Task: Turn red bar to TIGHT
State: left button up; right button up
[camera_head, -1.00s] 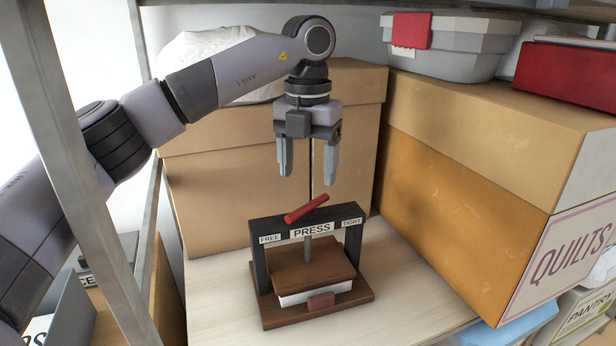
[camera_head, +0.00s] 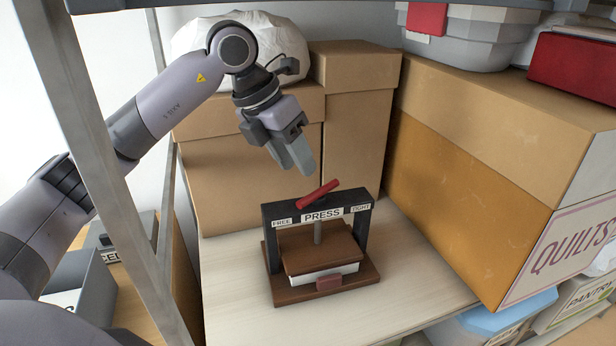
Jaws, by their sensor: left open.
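The press (camera_head: 318,250) stands on the pale shelf, with a dark frame labelled FREE at its left, PRESS in the middle and TIGHT at its right. The red bar (camera_head: 318,193) sits on top of the frame, slanted, its right end higher in the picture. A brown plate lies under the screw, over a white layer on a wooden base. My left gripper (camera_head: 294,158) is above and slightly left of the red bar, tilted down to the right, open and apart from the bar. My right gripper is not in view.
Cardboard boxes (camera_head: 255,180) stand close behind the press, and a large QUILTS box (camera_head: 480,180) stands to its right. A metal rack post (camera_head: 110,130) rises at the left, in front of my left arm. The shelf (camera_head: 235,290) is bare around the press.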

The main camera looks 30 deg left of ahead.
aim_at(313, 193)
pick_arm(q)
jog(key=x, duration=0.6)
jog(key=shift+w+f+p, duration=0.15)
jog(key=shift+f+p, duration=0.25)
grip_shut()
